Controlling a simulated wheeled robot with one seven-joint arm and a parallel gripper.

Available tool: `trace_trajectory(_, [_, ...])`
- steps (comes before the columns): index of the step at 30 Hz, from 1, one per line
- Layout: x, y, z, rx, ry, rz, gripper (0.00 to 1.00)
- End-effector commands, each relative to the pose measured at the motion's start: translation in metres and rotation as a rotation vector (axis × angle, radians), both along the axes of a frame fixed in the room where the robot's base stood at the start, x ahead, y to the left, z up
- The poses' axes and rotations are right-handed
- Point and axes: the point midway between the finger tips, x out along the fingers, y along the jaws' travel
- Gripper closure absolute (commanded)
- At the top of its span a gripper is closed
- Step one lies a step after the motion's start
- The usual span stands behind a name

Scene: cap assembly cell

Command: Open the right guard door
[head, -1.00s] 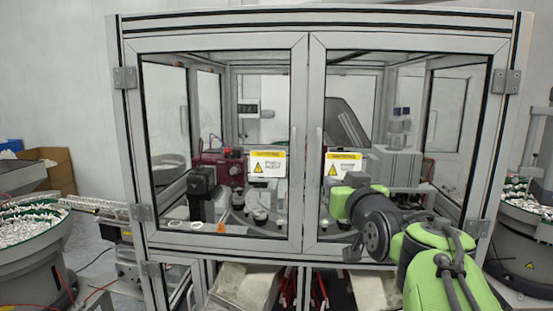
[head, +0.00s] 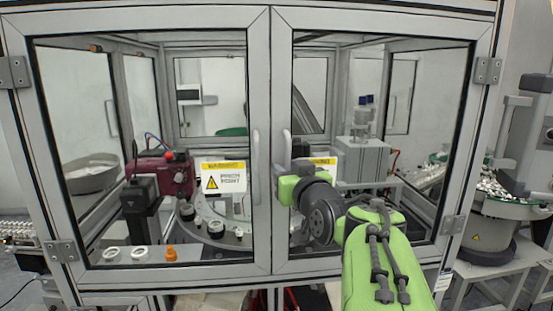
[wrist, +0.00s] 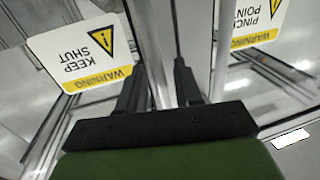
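The right guard door (head: 385,263) is a framed clear panel and looks closed beside the left door (head: 150,274). Its pale vertical handle (head: 287,143) is on its left stile. My gripper (wrist: 160,70) is at the door's left side, close to the handle's lower end; in the head view my wrist mostly hides it. In the wrist view its two dark fingers stand apart, with a pale upright bar running between them. I cannot tell whether they touch the handle. The door's warning sign (wrist: 83,52) shows beside the fingers.
The left door carries a handle (head: 256,150) and a warning sign (head: 223,178). Hinges (head: 488,70) are on the right door's outer edge. A feeder bowl (head: 505,195) stands to the right of the cell. Machines and a round dial are behind the glass.

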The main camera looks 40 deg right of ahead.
Motion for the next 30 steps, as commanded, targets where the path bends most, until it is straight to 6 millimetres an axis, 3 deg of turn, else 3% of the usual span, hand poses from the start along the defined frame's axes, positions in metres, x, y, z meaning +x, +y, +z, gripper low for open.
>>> trace_trajectory(9, [-0.0007, -0.0003, -0.0004, 0.0, -0.001, 0.0, 0.66])
trace_trajectory(16, [-0.0007, -0.0003, -0.0005, -0.001, 0.0, 0.0, 0.99])
trace_trajectory(30, [-0.0049, 0.0011, -0.0012, -0.001, -0.001, 0.001, 1.0])
